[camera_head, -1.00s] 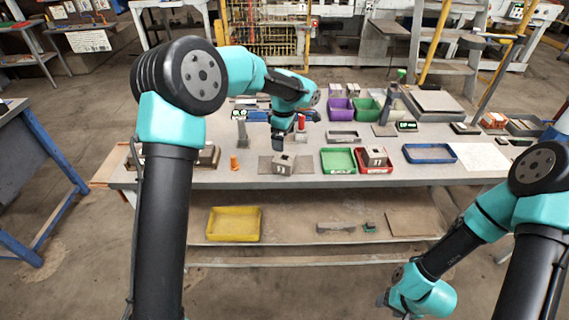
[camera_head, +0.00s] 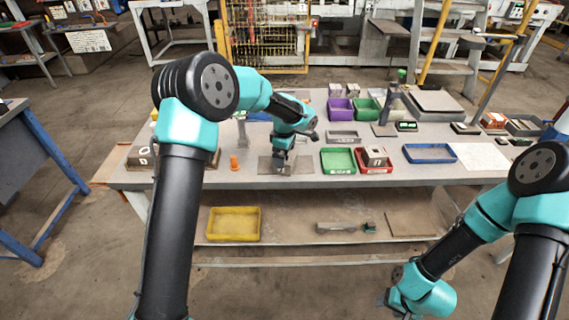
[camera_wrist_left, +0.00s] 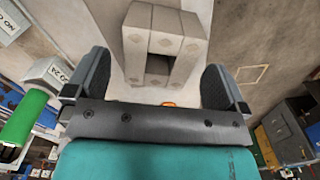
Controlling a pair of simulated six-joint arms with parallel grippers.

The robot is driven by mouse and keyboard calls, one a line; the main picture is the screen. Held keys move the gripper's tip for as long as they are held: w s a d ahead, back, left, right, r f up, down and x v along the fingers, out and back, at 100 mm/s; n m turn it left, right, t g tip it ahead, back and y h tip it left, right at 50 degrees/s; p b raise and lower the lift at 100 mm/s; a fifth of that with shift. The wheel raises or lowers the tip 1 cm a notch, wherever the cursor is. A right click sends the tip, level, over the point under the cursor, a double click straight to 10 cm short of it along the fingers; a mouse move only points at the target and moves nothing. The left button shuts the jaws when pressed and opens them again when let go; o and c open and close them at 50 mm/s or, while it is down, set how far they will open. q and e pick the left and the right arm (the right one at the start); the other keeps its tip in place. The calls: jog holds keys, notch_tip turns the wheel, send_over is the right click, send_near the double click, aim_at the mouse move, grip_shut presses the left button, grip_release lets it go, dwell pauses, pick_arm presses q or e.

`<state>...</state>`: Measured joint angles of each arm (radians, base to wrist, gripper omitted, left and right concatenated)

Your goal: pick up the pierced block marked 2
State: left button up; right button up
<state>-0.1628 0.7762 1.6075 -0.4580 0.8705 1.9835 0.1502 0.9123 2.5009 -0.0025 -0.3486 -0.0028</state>
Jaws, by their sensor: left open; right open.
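A grey-beige pierced block (camera_wrist_left: 186,24) with a square opening shows in the left wrist view, between and just beyond the fingers. My left gripper (camera_wrist_left: 158,82) is open, with a finger on each side of it; I cannot tell whether they touch it. In the head view my left gripper (camera_head: 282,168) is over the grey mat (camera_head: 304,168) near the table's front edge and hides most of that block. Another pierced block (camera_head: 375,154) sits in the red tray. I cannot read a 2 on either block. My right gripper (camera_head: 384,300) is open and empty, low in front of the table.
Near the mat are a green tray (camera_head: 338,163), the red tray (camera_head: 375,170) and an orange piece (camera_head: 234,163). A blue tray (camera_head: 430,161) lies farther right. Purple (camera_head: 340,104) and green bins stand behind. A yellow tray (camera_head: 233,224) is on the lower shelf.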

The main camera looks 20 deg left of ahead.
pick_arm(q)
jog(key=shift+f, duration=1.35)
jog(key=shift+c, duration=0.4)
jog(key=c, duration=1)
